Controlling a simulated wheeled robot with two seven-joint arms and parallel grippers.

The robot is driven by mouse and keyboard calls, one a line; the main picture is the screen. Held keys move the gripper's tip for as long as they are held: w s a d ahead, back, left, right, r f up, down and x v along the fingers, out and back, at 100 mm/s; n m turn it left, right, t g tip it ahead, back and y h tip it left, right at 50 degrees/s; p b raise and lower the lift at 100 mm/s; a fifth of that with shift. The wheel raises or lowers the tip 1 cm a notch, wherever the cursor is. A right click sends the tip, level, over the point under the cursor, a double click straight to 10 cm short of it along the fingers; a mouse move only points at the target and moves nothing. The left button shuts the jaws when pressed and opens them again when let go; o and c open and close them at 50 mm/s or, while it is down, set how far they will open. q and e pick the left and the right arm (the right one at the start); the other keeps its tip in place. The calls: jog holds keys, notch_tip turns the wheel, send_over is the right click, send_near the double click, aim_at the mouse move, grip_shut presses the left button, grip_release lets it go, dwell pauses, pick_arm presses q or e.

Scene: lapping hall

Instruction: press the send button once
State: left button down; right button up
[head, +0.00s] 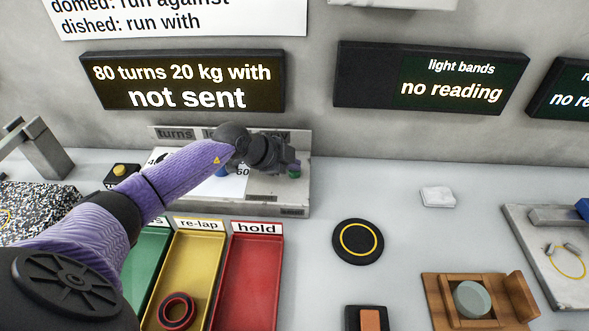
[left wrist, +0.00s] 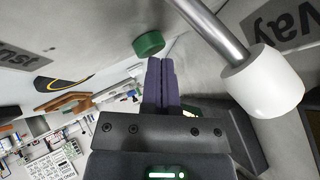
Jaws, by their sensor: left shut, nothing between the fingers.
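A sloped grey panel (head: 290,200) stands against the wall, with a green button (head: 294,172) at its right side. The button also shows in the left wrist view (left wrist: 149,44), just beyond my fingertips; no send label on it is readable. My left gripper (head: 297,166) is shut and empty, close to the green button. In the left wrist view its purple fingers (left wrist: 160,64) are together, and I cannot tell whether they touch the button. My arm hides part of the panel. A wall display (head: 185,82) reads "80 turns 20 kg with not sent". My right gripper is not in view.
A white knob on a metal rod (left wrist: 262,82) is close to my left gripper. A yellow button on a black box (head: 120,170) stands left. Green, yellow (head: 200,250) and red (head: 250,275) trays lie in front.

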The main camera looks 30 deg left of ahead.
pick_arm(q)
jog(key=shift+f, duration=0.45)
jog(key=shift+r, duration=0.15)
dwell(0.3)
jog(key=shift+r+p, duration=0.55)
jog(key=shift+a+r+p, duration=0.15)
jog(key=shift+r+p, duration=0.25)
jog(key=shift+p, duration=0.1)
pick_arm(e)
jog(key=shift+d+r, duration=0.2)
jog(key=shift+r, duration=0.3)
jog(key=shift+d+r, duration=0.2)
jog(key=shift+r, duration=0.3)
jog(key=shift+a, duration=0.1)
